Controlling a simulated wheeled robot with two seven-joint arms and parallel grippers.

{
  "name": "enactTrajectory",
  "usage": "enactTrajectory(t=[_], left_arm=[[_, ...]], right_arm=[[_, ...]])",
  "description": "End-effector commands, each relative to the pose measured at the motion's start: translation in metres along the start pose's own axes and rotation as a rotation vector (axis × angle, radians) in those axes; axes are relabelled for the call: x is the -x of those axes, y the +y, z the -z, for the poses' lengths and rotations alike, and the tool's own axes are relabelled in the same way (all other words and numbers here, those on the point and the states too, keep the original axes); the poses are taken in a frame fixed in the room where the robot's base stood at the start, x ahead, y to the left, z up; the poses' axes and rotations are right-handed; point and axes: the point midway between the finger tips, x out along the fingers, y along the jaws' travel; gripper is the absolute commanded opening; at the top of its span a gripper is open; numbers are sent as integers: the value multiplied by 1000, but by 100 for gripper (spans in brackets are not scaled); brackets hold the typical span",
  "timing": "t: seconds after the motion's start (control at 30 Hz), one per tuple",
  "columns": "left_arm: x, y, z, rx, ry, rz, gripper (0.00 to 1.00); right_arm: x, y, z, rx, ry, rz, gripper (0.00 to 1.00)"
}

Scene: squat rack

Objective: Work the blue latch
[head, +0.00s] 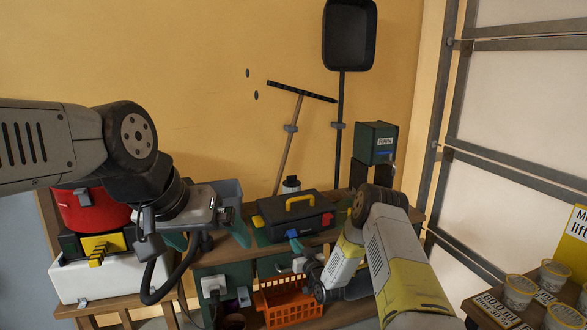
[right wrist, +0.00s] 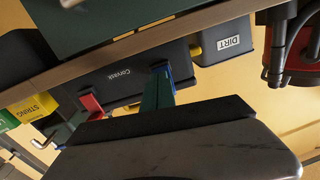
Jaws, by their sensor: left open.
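A black toolbox (head: 295,215) with a yellow handle sits on the shelf in the head view. Its front carries the blue latch (head: 292,234) on the left and a red latch (head: 326,219) on the right. In the right wrist view the toolbox is upside down, with the blue latch (right wrist: 168,88) beside a green strip, probably my finger. My right gripper (head: 296,250) is at the toolbox front, close to the blue latch; contact and jaw opening cannot be made out. My left gripper (head: 208,240) is open and empty, left of the toolbox, its teal fingers apart.
An orange basket (head: 290,303) stands below the toolbox. A green RAIN box (head: 375,142) is on the right.

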Motion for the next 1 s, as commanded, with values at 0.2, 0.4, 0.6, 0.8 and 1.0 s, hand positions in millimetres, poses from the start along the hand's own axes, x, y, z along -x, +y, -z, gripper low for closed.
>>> enactTrajectory(t=[0.2, 0.4, 0.6, 0.8, 1.0], left_arm=[[0, 0, 0, 0, 0, 0, 100], [0, 0, 0, 0, 0, 0, 100], [0, 0, 0, 0, 0, 0, 100], [0, 0, 0, 0, 0, 0, 100], [0, 0, 0, 0, 0, 0, 100]], right_arm=[[0, 0, 1, 0, 0, 0, 0], [-2, -1, 7, 0, 1, 0, 0], [-4, -2, 14, 0, 0, 0, 0], [-4, -2, 14, 0, 0, 0, 0], [-4, -2, 15, 0, 0, 0, 0]])
